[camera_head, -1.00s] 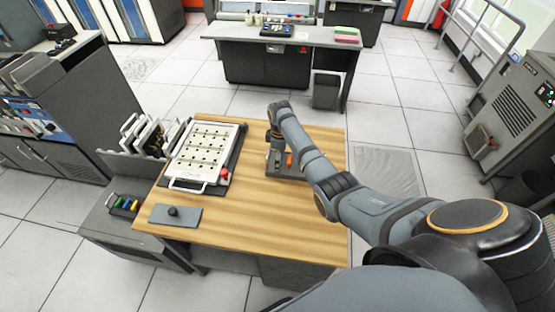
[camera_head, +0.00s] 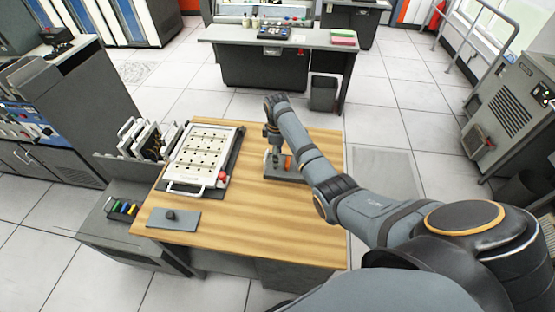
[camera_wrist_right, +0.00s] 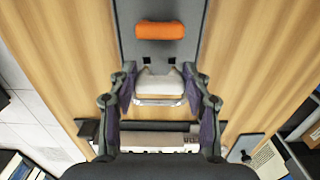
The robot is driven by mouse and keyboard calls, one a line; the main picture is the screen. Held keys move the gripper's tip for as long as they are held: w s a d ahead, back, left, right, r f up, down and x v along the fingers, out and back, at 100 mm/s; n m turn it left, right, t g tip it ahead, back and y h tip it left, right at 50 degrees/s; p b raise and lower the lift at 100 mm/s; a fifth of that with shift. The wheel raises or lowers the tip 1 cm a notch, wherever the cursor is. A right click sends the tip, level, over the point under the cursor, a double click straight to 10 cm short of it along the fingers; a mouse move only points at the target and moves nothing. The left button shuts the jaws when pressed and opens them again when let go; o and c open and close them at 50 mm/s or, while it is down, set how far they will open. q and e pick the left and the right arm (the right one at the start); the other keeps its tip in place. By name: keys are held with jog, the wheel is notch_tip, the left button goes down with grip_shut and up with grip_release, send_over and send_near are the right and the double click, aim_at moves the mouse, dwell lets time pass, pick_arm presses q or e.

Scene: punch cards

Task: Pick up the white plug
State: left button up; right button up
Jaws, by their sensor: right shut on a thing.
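The white plug (camera_wrist_right: 160,82) sits between the fingers of my right gripper (camera_wrist_right: 159,76) in the right wrist view. The gripper is shut on it from both sides. A grey holder (camera_wrist_right: 190,25) lies behind the plug, with two small dark holes showing beside it. An orange plug (camera_wrist_right: 160,30) sits on the same holder, apart from my fingers. In the head view my right gripper (camera_head: 272,143) is over the holder near the table's far right part, and the orange plug (camera_head: 288,163) shows beside it. The gap between white plug and holder is hard to judge. My left gripper is not in view.
A white panel with rows of holes and handles (camera_head: 205,152) lies on the wooden table (camera_head: 240,215), left of the holder. A grey plate with a dark knob (camera_head: 173,218) lies at the front left. Upright white-handled boards (camera_head: 150,140) stand left. The table's front middle is clear.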

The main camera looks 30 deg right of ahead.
jog(key=s+a+r, duration=0.3)
jog(key=a+r, duration=0.6)
jog(key=a, duration=0.4)
jog(key=shift+a+r+p, duration=0.2)
jog(key=shift+a+p, duration=0.1)
jog(key=shift+p, duration=0.1)
jog(key=shift+w, duration=0.1)
notch_tip(320, 180, up, 5)
jog(key=p, duration=0.6)
jog(key=shift+p, duration=0.35)
